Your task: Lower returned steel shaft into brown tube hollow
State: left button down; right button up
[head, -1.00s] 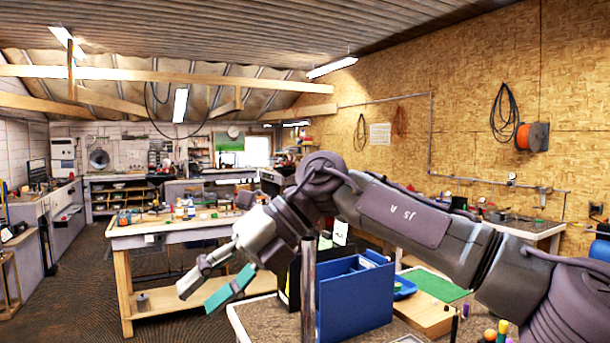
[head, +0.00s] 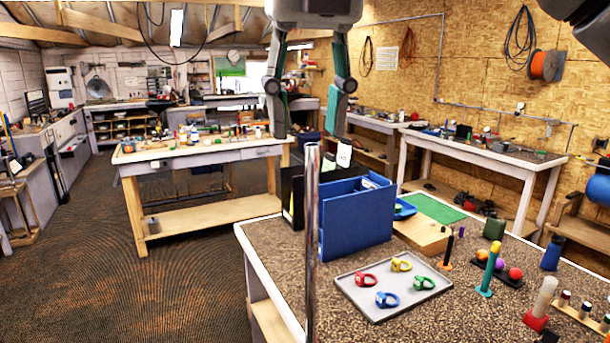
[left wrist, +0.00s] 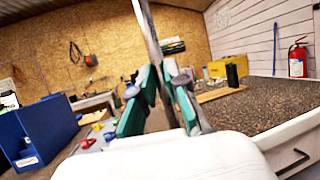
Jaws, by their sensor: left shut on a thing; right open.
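The steel shaft (head: 312,250) stands upright in the head view, bare at its top end and running out of the bottom of the picture. My left gripper (left wrist: 160,78) is shut on the shaft in the left wrist view, where the shaft (left wrist: 147,28) rises tilted between the teal pads. The left gripper is out of the head view. My right gripper (head: 305,130) hangs from the top of the head view, open and empty, fingers pointing down. Its fingertips appear either side of the shaft's top in the picture; the depth is unclear. I cannot make out the brown tube.
Behind the shaft is a speckled bench with a blue box (head: 357,222), a grey tray (head: 345,283) of coloured rings, a wooden board (head: 420,233) and several small pegs and balls. A wooden workbench (head: 200,207) stands farther back. The floor at left is clear.

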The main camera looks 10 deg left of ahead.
aim_at(306, 186)
jog(key=f, duration=0.3)
jog(key=w+f, duration=0.1)
jog(key=f, duration=0.5)
jog(key=shift+w+a+f, duration=0.15)
jog(key=shift+a, duration=0.05)
grip_shut()
pick_arm(q)
jog(key=c, duration=1.1)
grip_release()
